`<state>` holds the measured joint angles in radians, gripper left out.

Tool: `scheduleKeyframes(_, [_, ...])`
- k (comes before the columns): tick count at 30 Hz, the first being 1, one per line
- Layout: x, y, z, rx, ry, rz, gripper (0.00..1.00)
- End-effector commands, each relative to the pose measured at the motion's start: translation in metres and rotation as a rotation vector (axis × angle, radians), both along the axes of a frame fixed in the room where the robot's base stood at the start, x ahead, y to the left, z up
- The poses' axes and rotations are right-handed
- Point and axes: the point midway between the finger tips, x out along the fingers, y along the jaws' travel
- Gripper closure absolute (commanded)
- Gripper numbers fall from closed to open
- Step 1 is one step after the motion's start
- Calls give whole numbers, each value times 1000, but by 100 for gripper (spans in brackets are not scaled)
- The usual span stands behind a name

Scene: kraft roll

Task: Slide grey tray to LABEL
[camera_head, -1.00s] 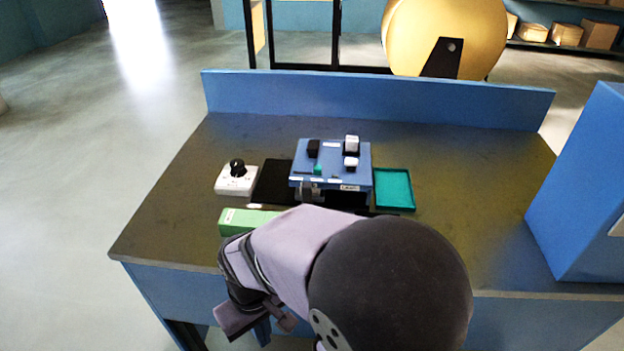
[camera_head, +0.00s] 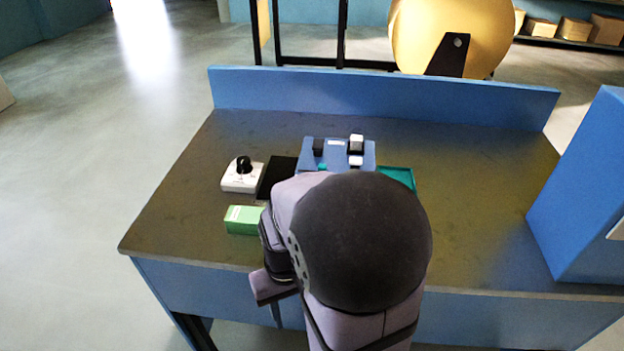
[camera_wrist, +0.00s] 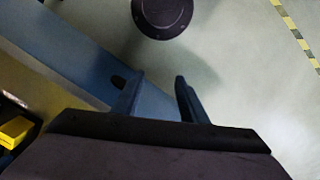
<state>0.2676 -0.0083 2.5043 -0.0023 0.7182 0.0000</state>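I cannot make out a grey tray now; my arm covers the front of the blue stand (camera_head: 330,148) and the space under it. The LABEL marking is not readable in these frames. A black mat (camera_head: 277,176) shows in part to the left of the stand. My gripper (camera_wrist: 157,92) is open and empty in the wrist view, its two dark fingers apart above the floor beside a blue edge. In the head view my wrist hangs at the table's front edge, with the fingertips mostly hidden.
A white dial box (camera_head: 242,176) with a black knob and a green box (camera_head: 243,219) sit on the left of the table. A teal tray (camera_head: 399,177) is right of the stand. A large blue block (camera_head: 585,200) stands at the right. The table between them is clear.

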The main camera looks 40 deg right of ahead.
Motion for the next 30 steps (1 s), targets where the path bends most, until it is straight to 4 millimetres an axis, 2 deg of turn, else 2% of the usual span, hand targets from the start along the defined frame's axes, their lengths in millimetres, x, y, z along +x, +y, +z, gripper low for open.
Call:
scheduleKeyframes(1, [15,-20,11,-7,-15,-56,61])
scheduleKeyframes(5, [57,-72,32,-46,-78,-147,61])
scheduleKeyframes(9, [109,-131,63,-114,-173,-229,61])
scheduleKeyframes(12, [148,-162,91,-167,-258,-272,61])
scheduleKeyframes(15, [179,-184,126,-215,-345,-319,61])
scheduleKeyframes(18, [197,-199,154,-246,-408,-386,61])
scheduleKeyframes(19, [197,-200,156,-248,-411,-411,61])
scheduleKeyframes(24, [194,-199,153,-238,-408,-500,61])
scheduleKeyframes(30, [194,-199,151,-234,-408,-512,61])
